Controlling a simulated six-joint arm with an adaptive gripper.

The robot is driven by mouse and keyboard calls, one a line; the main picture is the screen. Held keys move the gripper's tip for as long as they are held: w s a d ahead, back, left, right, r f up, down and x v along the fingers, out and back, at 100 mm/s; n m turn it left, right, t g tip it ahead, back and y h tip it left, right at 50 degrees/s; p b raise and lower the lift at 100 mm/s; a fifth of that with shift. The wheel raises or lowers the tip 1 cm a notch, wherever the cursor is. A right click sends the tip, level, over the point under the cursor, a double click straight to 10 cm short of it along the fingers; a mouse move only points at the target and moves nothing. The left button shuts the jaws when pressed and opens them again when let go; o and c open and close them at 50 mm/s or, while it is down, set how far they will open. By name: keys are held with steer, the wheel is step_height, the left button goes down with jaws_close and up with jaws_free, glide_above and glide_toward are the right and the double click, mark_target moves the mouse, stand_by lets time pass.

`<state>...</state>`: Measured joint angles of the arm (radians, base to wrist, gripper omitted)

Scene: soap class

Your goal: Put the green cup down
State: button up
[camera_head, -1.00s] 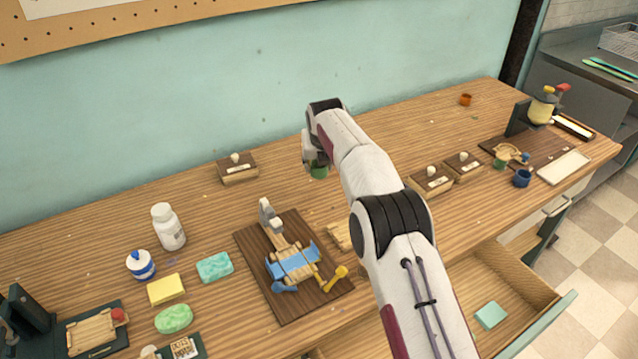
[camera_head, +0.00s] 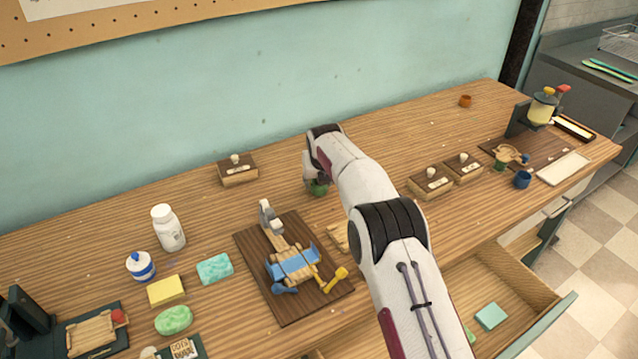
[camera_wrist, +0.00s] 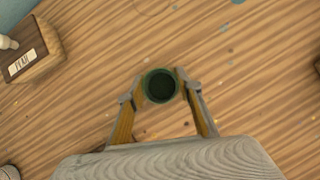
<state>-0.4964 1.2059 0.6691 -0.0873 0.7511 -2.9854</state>
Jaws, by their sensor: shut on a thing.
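The green cup (camera_head: 319,188) is upright at the end of my arm, partly hidden behind the wrist in the head view. In the wrist view I look down into the round dark mouth of the green cup (camera_wrist: 160,86). My gripper (camera_wrist: 160,88) is shut on the cup, with one finger on each side of it. In the head view my gripper (camera_head: 316,180) is low over the middle of the wooden table (camera_head: 400,140). I cannot tell whether the cup's base touches the wood.
A small wooden box (camera_head: 238,172) stands to the left, and two more boxes (camera_head: 430,184) stand to the right. A dark board (camera_head: 315,312) with a wooden contraption lies in front. An open drawer (camera_head: 520,275) is at lower right. The table behind the cup is clear.

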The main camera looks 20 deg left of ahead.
steer(key=shift+f, duration=0.35)
steer(key=shift+f, duration=0.1)
steer(key=o, duration=1)
steer(key=shift+r, duration=0.2)
steer(key=shift+s+d+r, duration=0.1)
steer(key=shift+s+r, duration=0.2)
steer(key=shift+r, duration=0.25)
steer(key=v, duration=1)
steer(key=shift+s+d+r, duration=0.1)
steer(key=shift+s+r, duration=0.05)
steer(key=shift+r, duration=0.05)
